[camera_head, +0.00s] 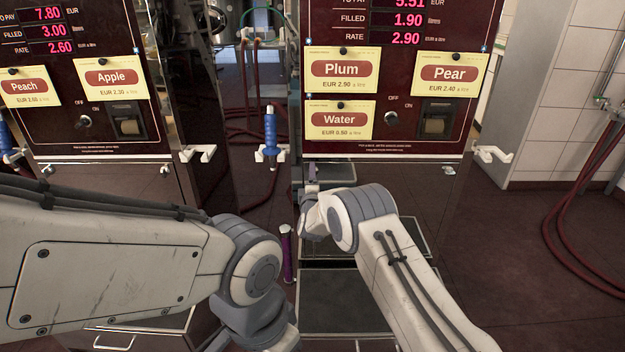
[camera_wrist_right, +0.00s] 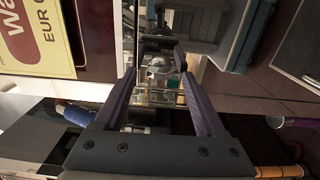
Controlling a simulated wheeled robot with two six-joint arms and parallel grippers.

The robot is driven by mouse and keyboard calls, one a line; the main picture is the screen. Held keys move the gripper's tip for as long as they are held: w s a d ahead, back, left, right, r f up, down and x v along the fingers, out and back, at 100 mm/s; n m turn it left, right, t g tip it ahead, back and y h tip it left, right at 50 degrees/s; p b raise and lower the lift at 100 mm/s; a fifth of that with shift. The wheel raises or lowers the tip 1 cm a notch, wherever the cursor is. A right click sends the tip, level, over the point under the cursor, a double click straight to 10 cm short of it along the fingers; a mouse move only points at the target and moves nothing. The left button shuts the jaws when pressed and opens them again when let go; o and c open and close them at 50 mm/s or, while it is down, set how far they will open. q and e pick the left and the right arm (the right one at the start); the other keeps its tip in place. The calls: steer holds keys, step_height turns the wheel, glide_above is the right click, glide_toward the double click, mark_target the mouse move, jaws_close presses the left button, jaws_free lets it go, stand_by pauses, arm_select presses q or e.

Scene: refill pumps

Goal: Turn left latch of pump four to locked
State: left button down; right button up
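The pump with the Plum, Pear and Water cards (camera_head: 391,75) stands right of centre in the head view. A pale latch (camera_head: 449,170) shows at the right of its panel's lower edge. The left end of that edge is behind my right gripper (camera_head: 311,178), so I cannot make out the left latch's position there. In the right wrist view the fingers of my right gripper (camera_wrist_right: 160,78) are apart, with a small shiny rounded part (camera_wrist_right: 158,66) seen between them; I cannot tell whether they touch it. My left gripper is out of view, below the left arm's bent joint.
A blue-handled nozzle (camera_head: 270,131) hangs left of this pump, close to my right gripper. A purple nozzle (camera_head: 287,252) stands lower down. Another pump (camera_head: 85,70) stands at left.

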steer(key=shift+s, duration=0.1)
steer(key=s+p, duration=0.1)
steer(key=s, duration=0.9)
steer(key=shift+s+p, duration=0.15)
steer(key=shift+p, duration=0.15)
